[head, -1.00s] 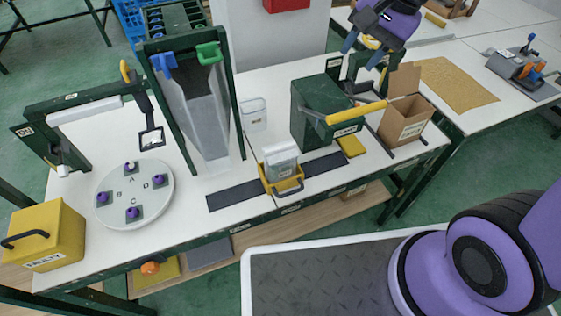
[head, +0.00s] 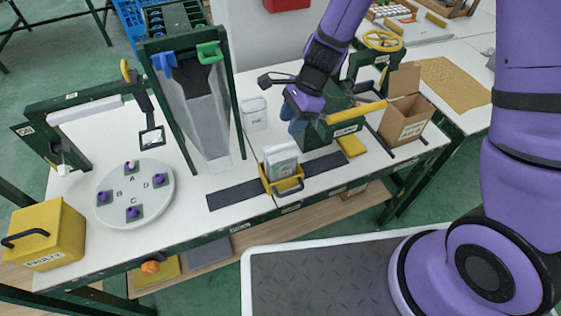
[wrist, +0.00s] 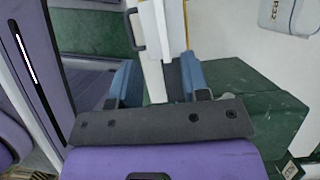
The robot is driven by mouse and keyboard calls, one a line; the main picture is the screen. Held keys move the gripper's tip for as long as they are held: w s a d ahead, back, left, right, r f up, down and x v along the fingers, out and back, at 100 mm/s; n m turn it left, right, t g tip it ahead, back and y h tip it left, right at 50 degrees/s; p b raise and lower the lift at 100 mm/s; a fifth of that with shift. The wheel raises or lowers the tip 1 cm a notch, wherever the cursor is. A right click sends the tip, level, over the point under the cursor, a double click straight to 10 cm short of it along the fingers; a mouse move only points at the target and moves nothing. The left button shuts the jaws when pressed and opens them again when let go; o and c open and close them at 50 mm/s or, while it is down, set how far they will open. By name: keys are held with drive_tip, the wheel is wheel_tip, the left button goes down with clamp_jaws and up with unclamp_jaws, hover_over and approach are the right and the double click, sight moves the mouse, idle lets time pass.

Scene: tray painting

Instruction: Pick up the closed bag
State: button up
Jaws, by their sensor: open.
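The closed bag (head: 283,161) is pale grey-white and stands upright in a yellow carrier (head: 267,187) with a dark handle, on a black strip on the table. My gripper (head: 298,123) is open and empty, pointing down, above and behind the bag near the green box. In the wrist view, the fingers of my gripper (wrist: 160,82) are apart.
A cardboard box (head: 405,117) is at right, and a tall green-framed chute (head: 205,130) at left. The table front is clear.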

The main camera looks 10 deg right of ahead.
sight(278, 147)
drive_tip(key=shift+x, duration=4.15)
drive_tip(key=shift+w, duration=0.1)
drive_tip(key=shift+f, duration=0.1)
clamp_jaws()
